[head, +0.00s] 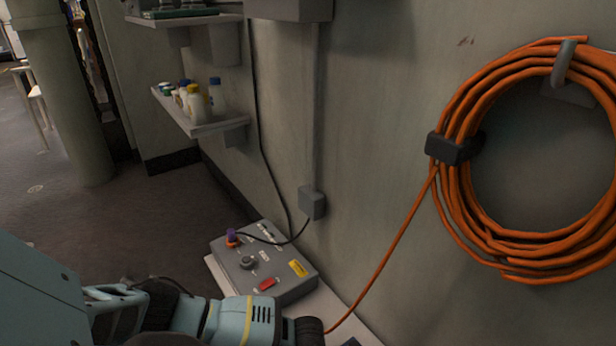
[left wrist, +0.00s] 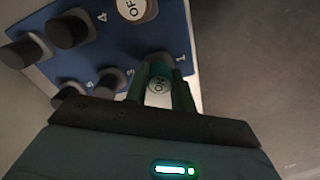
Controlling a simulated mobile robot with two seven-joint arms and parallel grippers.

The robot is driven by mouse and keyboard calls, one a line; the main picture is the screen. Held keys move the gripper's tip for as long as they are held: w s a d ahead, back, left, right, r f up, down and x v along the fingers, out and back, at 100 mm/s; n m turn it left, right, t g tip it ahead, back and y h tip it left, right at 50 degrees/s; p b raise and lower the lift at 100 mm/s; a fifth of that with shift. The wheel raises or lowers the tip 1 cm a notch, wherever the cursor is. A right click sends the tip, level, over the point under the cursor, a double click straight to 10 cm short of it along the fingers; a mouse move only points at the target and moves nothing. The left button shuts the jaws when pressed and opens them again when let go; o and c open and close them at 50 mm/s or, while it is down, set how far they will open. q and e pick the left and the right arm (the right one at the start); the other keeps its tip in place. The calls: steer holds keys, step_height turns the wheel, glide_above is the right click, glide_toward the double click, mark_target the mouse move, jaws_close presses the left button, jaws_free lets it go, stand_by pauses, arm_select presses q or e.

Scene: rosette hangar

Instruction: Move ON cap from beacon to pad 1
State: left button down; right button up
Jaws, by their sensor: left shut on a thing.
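In the left wrist view, my left gripper (left wrist: 160,76) is shut on the ON cap (left wrist: 158,92), a pale cap with a dark ON mark between the two fingers. The cap is over the blue panel (left wrist: 112,52), close to the printed number 1 (left wrist: 181,58). Whether it touches the panel, I cannot tell. An OFF cap (left wrist: 132,9) sits on the panel at the top. The head view shows only part of my left arm at the bottom, not its fingertips. My right gripper is in neither view. I cannot make out a beacon for certain.
Several dark round knobs (left wrist: 70,28) stand on the panel left of the cap. In the head view, a grey control box (head: 284,292) lies against the wall. An orange cable coil (head: 470,230) hangs at right, and its loose end runs down beside my arm. Bottles (head: 195,102) stand on a shelf.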

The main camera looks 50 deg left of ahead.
arm_select(q)
steer(key=shift+f, duration=0.3)
stand_by(0.5)
steer(key=c, duration=1.1)
jaws_free()
step_height(320, 180, up, 8)
steer(key=p, duration=0.3)
steer(key=shift+f, duration=0.15)
